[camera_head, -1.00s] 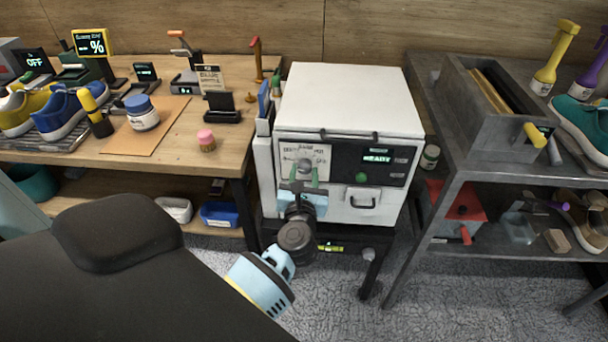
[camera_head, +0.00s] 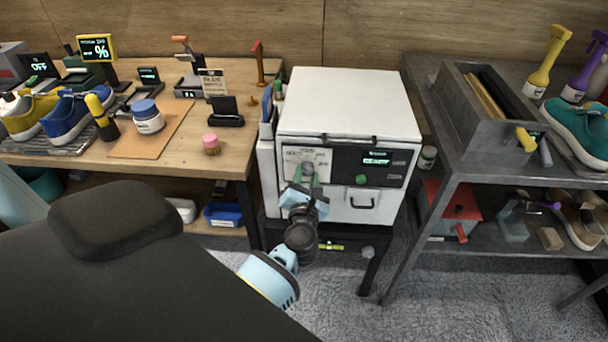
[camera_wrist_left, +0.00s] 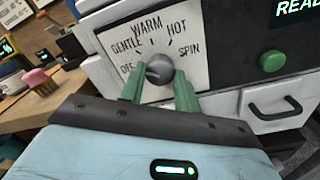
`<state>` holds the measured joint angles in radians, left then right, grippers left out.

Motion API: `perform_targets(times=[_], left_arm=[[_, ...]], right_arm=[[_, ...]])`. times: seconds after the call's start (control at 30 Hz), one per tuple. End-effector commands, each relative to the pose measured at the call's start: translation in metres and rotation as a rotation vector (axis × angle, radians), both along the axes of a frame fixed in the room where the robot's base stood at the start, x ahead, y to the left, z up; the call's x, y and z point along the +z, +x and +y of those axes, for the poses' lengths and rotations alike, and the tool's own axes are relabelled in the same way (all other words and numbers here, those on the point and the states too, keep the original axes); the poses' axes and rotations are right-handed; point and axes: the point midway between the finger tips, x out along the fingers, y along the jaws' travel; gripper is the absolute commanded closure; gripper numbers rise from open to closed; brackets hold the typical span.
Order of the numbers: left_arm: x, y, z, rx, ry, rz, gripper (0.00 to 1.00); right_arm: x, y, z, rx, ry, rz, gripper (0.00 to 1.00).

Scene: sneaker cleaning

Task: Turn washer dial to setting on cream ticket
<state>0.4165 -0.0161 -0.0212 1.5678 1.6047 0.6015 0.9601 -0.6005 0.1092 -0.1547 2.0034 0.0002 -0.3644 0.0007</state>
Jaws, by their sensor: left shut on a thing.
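The white washer (camera_head: 350,100) stands in the middle with its dial facing me. In the left wrist view the dial (camera_wrist_left: 160,68) is a round grey knob on a pale plate marked OFF, GENTLE, WARM, HOT and SPIN. A pale mark on the knob's left side seems to face OFF or GENTLE; I cannot tell which. My left gripper (camera_head: 305,173) is at the dial, its green fingers (camera_wrist_left: 158,82) shut on either side of the knob. The cream ticket (camera_head: 213,83) stands upright on the left bench; I cannot read its wording surely. My right gripper is not in view.
The washer's display (camera_head: 376,160) reads READY, beside a green button (camera_head: 361,179). A wooden bench (camera_head: 190,150) with shoes and bottles is on the left. A grey metal shelf (camera_head: 470,165) stands close on the right. The carpet (camera_head: 345,305) in front is partly clear.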

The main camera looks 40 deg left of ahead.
Motion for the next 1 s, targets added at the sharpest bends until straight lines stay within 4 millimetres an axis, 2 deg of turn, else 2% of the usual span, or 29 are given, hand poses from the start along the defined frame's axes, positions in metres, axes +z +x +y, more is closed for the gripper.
perform_targets(times=[0.1,0.4,1.0], left_arm=[[0.003,0.001,0.000,-0.001,0.073,0.044,0.91],[0.001,0.000,-0.001,-0.001,0.214,0.130,0.91],[-0.001,0.000,-0.001,-0.002,0.267,0.164,0.91]], right_arm=[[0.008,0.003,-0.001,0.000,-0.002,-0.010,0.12],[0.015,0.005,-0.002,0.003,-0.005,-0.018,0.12],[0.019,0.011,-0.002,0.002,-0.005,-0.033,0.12]])
